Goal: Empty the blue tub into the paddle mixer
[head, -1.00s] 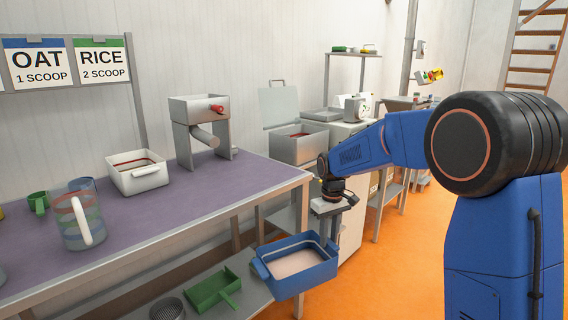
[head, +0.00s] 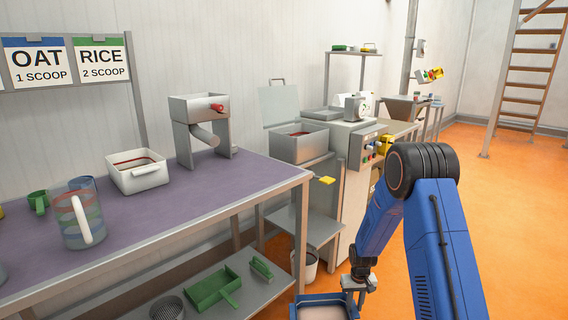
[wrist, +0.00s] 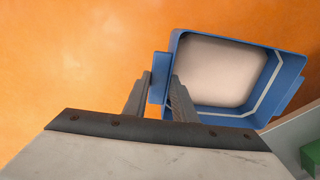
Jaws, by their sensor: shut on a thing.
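The blue tub (head: 294,311) is at the bottom edge of the head view, partly cut off. The wrist view shows its rim (wrist: 290,72) and a flat pale fill inside. My gripper (wrist: 160,88) is shut on the tub's end tab, one finger on each side. In the head view my gripper (head: 356,283) is at the tub's far right corner. A grey open-topped box with a raised lid, seemingly the paddle mixer (head: 297,149), stands beyond the table, well above and behind the tub. A red part shows inside it.
The purple-topped table (head: 235,178) is to the left, with a lower shelf holding a green scoop (head: 213,288). A control panel with buttons (head: 372,145) is right of the mixer. A white bucket (head: 307,268) stands below. Orange floor is open at right.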

